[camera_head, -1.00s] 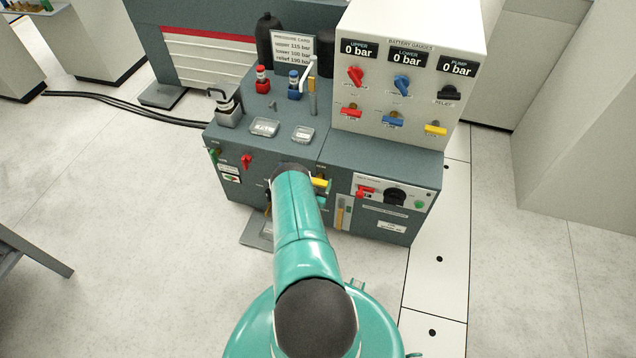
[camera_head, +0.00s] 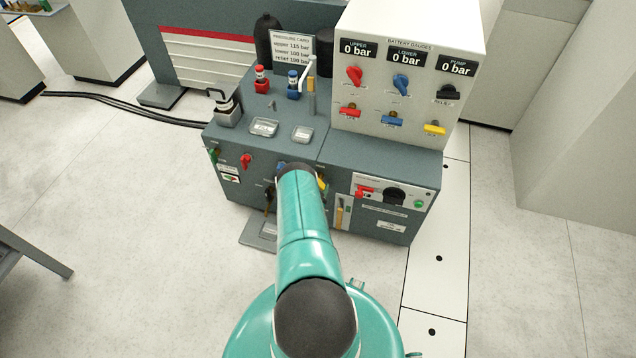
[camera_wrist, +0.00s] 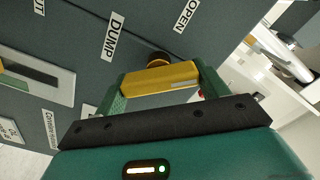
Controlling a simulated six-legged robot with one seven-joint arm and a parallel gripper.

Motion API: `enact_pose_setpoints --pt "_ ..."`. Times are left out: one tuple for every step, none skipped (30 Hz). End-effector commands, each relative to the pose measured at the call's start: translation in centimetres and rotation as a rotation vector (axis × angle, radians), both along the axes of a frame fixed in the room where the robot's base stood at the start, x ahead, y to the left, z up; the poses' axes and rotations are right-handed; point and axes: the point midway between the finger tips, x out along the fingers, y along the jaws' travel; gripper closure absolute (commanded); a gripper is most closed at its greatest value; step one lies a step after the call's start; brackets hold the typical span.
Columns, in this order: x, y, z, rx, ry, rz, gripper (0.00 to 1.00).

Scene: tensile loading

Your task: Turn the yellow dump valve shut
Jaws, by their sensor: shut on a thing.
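The yellow dump valve handle (camera_wrist: 160,78) is a yellow bar in front of a round brass stem on the grey panel in the wrist view, beside the labels DUMP (camera_wrist: 113,37) and OPEN (camera_wrist: 187,15). My gripper (camera_wrist: 158,85) is shut on the handle, with one green finger at each end of it. In the head view a small part of the yellow handle (camera_head: 322,185) shows on the front of the grey cabinet, just right of my arm. My arm hides my gripper there.
The grey cabinet (camera_head: 398,153) carries a white gauge panel (camera_head: 410,50) with coloured valves and displays reading 0 bar. A separate yellow handle (camera_head: 435,129) sits low on that panel. The floor in front is mostly clear.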

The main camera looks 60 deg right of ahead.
Motion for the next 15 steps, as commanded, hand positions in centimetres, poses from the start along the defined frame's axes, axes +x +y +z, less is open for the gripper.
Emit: enact_pose_setpoints --pt "-0.03 0.12 -0.11 0.008 -0.042 -0.001 0.50" --pt "-0.05 0.11 -0.12 0.013 -0.071 -0.001 0.50" --pt "-0.06 0.12 -0.14 0.019 -0.108 -0.001 0.50" --pt "-0.07 0.12 -0.15 0.023 -0.136 -0.001 0.50" --pt "-0.08 0.11 -0.16 0.027 -0.165 -0.001 0.50" --pt "-0.09 0.11 -0.18 0.033 -0.202 -0.001 0.50" --pt "-0.11 0.10 -0.18 0.038 -0.230 -0.001 0.50" --pt "-0.11 0.11 -0.20 0.042 -0.259 -0.001 0.50" --pt "-0.09 0.13 -0.22 0.048 -0.296 -0.001 0.50" --pt "-0.08 0.14 -0.24 0.053 -0.323 -0.001 0.50" --pt "-0.08 0.14 -0.25 0.057 -0.349 -0.001 0.50" --pt "-0.09 0.13 -0.27 0.063 -0.385 -0.001 0.50" --pt "-0.11 0.12 -0.28 0.066 -0.411 -0.001 0.50" --pt "-0.14 0.12 -0.28 0.070 -0.436 -0.001 0.50" --pt "-0.14 0.12 -0.31 0.075 -0.468 -0.001 0.50"
